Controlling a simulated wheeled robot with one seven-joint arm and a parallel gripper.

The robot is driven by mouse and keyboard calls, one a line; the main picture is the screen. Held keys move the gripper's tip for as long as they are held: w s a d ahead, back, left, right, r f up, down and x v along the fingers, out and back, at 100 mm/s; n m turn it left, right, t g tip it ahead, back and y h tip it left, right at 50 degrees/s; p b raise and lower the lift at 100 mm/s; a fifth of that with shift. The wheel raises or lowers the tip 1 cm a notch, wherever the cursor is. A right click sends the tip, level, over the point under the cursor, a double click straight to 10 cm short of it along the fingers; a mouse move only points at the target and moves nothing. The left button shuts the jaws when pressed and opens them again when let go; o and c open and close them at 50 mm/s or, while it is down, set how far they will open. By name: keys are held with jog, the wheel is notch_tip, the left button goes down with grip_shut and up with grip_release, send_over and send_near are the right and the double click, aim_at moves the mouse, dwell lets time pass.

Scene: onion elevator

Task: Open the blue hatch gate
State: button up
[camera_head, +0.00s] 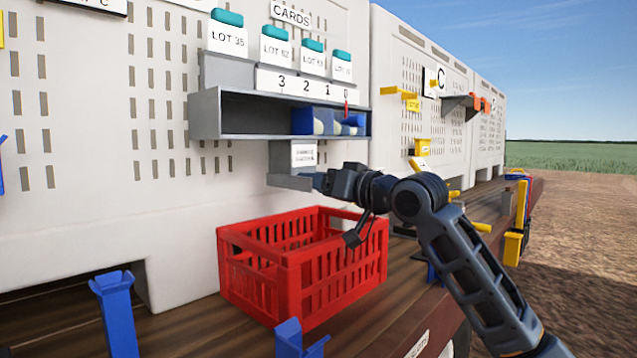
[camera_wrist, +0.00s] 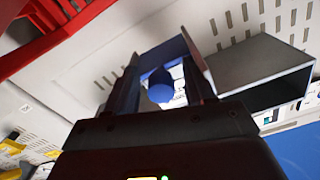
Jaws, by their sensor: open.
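My gripper (camera_head: 318,181) is at the right end of a small grey chute box (camera_head: 290,182) under the grey shelf. In the wrist view its two dark fingers (camera_wrist: 164,90) are apart. A round blue knob (camera_wrist: 160,92) shows between them, in front of a blue panel (camera_wrist: 165,54) that looks like the hatch gate. I cannot tell whether the fingers touch the knob. In the head view my gripper hides the gate and knob.
A red slatted crate (camera_head: 303,262) stands on the wooden deck below my gripper. The grey shelf (camera_head: 250,118) above holds blue cards or bins (camera_head: 312,121) at its right. Blue brackets (camera_head: 117,310) stand at the front left. Yellow pegs (camera_head: 398,92) stick out from the wall at right.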

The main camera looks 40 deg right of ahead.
jog(key=shift+c, duration=0.2)
grip_shut()
dwell(0.3)
jog(key=shift+f, duration=0.1)
